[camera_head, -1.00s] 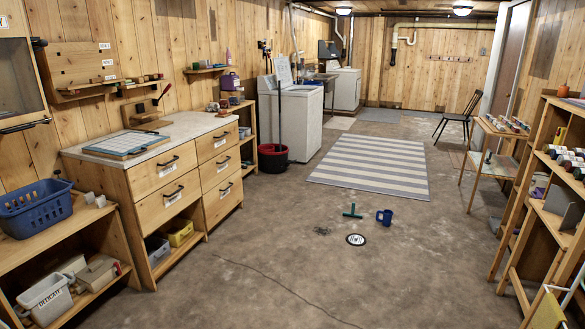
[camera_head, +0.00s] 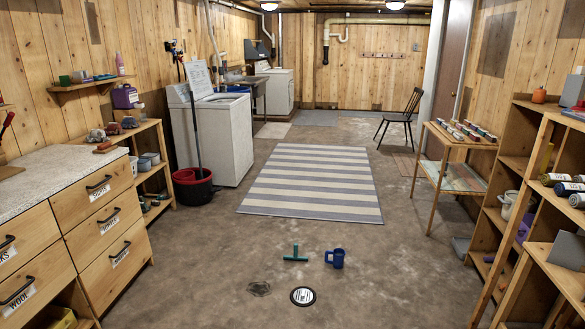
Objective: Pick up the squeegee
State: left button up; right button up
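The squeegee (camera_head: 295,257) is a small teal T-shaped tool lying on the concrete floor in the head view, a little below the striped rug. A blue mug (camera_head: 336,258) stands just to its right, apart from it. Neither of my grippers shows in the head view, so I cannot see whether they are open or shut.
A drawer cabinet (camera_head: 95,215) stands left, shelves (camera_head: 510,215) right. A red-and-black bucket (camera_head: 193,190) is by the washer. Floor around the squeegee is open.

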aim_at(295, 257)
jog(key=i+j+u, duration=0.2)
jog(key=i, duration=0.35)
jog(key=i+l+u, duration=0.1)
jog(key=i+u, duration=0.15)
jog(key=i, duration=0.3)
jog(key=i+l+u, duration=0.2)
jog(key=i, duration=0.35)
jog(key=i+l+u, duration=0.2)
jog(key=i, duration=0.35)
jog(key=i+z, duration=0.15)
jog(key=i, duration=0.3)
jog(key=i+j+z, duration=0.15)
jog(key=i, duration=0.3)
jog(key=i+j+z, duration=0.15)
jog(key=i, duration=0.3)
jog(key=i+j+z, duration=0.2)
jog(key=i, duration=0.25)
